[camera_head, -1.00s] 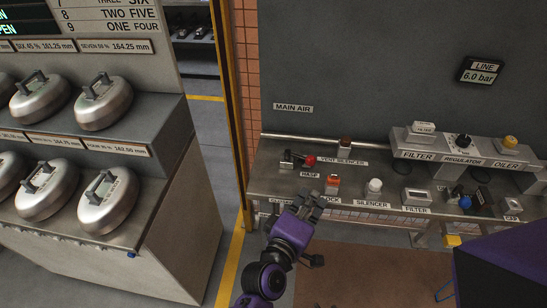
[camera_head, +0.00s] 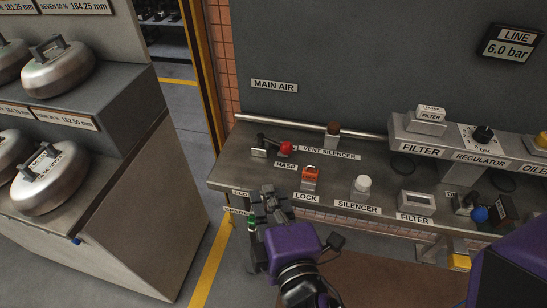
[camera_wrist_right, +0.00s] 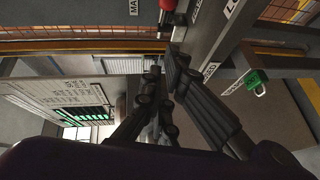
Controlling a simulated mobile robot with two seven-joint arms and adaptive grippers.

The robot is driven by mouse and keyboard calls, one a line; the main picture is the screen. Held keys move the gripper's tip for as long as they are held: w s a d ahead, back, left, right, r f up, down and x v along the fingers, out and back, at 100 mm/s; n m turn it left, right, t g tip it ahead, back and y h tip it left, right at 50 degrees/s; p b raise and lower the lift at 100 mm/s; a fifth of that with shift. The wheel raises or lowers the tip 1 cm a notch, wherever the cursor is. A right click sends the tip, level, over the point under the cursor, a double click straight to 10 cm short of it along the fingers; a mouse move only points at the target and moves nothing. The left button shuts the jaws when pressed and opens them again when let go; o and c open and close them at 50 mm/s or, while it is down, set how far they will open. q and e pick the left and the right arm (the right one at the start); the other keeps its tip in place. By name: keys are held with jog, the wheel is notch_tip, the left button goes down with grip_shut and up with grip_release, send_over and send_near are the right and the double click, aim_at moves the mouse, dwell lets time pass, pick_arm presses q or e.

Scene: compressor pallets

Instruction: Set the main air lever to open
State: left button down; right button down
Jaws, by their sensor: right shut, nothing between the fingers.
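The main air lever is a dark handle with a red ball knob (camera_head: 286,147). It lies across the left end of the bench, below the MAIN AIR sign (camera_head: 274,86). The red knob also shows at the top edge of the right wrist view (camera_wrist_right: 168,4). My right gripper (camera_head: 259,203) is shut and empty at the bench's front left edge, nearer to me than the lever and apart from it. Its fingers (camera_wrist_right: 164,70) also show in the right wrist view. They partly hide the labels on the bench front. My left gripper is not in view.
An orange lock (camera_head: 310,178), white silencer (camera_head: 361,187) and filter (camera_head: 416,203) stand right of the lever. A vent silencer (camera_head: 333,135) stands behind. A green padlock (camera_wrist_right: 257,82) hangs by the bench front. A stand with metal stones (camera_head: 50,178) is at left.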

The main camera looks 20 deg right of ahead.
aim_at(274, 144)
jog(key=w, duration=0.6)
jog(key=w+p, duration=0.1)
jog(key=w, duration=0.2)
jog(key=shift+w+d+f, duration=0.2)
jog(key=shift+d+f, duration=0.1)
jog(key=w+d, duration=0.2)
jog(key=shift+w+d+f, duration=0.15)
jog(key=shift+w+f, duration=0.15)
jog(key=shift+f, duration=0.1)
jog(key=shift+w+d+f, duration=0.15)
jog(key=shift+w+d, duration=0.15)
jog(key=shift+d, duration=0.1)
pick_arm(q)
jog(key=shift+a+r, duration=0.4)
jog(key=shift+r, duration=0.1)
